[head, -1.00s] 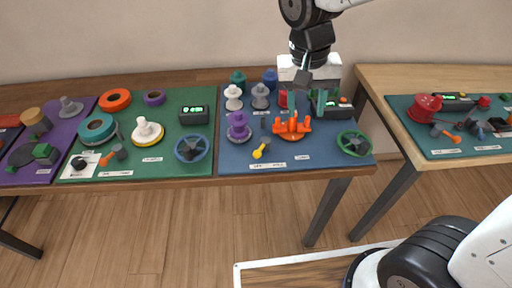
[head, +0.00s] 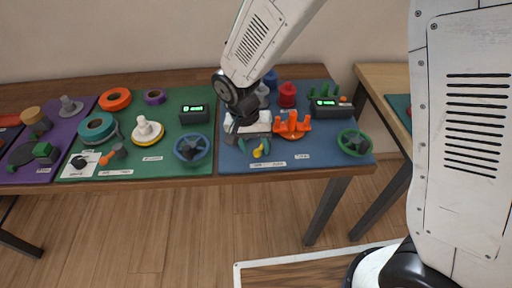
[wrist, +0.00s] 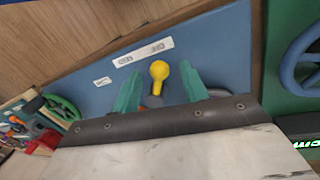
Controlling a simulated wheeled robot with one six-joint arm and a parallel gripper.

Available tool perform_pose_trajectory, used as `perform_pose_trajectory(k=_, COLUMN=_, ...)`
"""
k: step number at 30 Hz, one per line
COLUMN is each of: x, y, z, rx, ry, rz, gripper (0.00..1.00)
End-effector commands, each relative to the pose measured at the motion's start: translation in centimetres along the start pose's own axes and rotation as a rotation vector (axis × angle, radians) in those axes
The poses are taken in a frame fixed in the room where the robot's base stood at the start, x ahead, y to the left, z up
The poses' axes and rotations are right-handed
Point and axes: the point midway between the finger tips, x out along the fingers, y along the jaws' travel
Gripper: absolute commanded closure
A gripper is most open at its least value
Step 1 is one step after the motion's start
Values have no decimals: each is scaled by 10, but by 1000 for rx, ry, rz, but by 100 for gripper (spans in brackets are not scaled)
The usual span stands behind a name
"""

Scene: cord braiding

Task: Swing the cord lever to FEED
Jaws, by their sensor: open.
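The yellow-knobbed lever (head: 258,152) stands near the front edge of the blue mat (head: 230,161), beside a white label strip (head: 267,164). The knob (wrist: 159,70) also shows in the wrist view, with the label (wrist: 143,52) just beyond it; its lettering is too small to read surely. My gripper (head: 255,145) is low over the mat at the lever. In the wrist view my gripper (wrist: 160,80) is open, with one teal finger on each side of the knob and visible gaps between. The lever's base is partly hidden.
An orange pronged holder (head: 292,126) stands close on the right. A green handwheel (head: 353,142) is farther right, near a box with a lit display (head: 331,107). A blue handwheel (head: 191,149) stands on the green mat to the left.

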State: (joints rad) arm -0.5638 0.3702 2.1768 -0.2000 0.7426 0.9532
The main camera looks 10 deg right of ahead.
Motion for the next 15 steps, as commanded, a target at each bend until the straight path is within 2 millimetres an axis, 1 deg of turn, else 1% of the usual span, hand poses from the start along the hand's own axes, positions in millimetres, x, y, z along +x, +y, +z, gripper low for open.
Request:
perform_pose_trajectory(k=1, x=5, y=1, z=0, rx=0, ry=-2, rz=2, gripper=56)
perform_pose_trajectory(k=3, x=8, y=0, z=0, rx=0, ry=-1, rz=1, gripper=56)
perform_pose_trajectory(k=11, x=9, y=0, z=0, rx=-1, ry=0, rz=0, gripper=56)
perform_pose_trajectory(k=14, x=9, y=0, z=0, rx=-1, ry=0, rz=0, gripper=81)
perform_pose_trajectory(k=15, x=9, y=0, z=0, rx=-1, ry=0, rz=0, gripper=92)
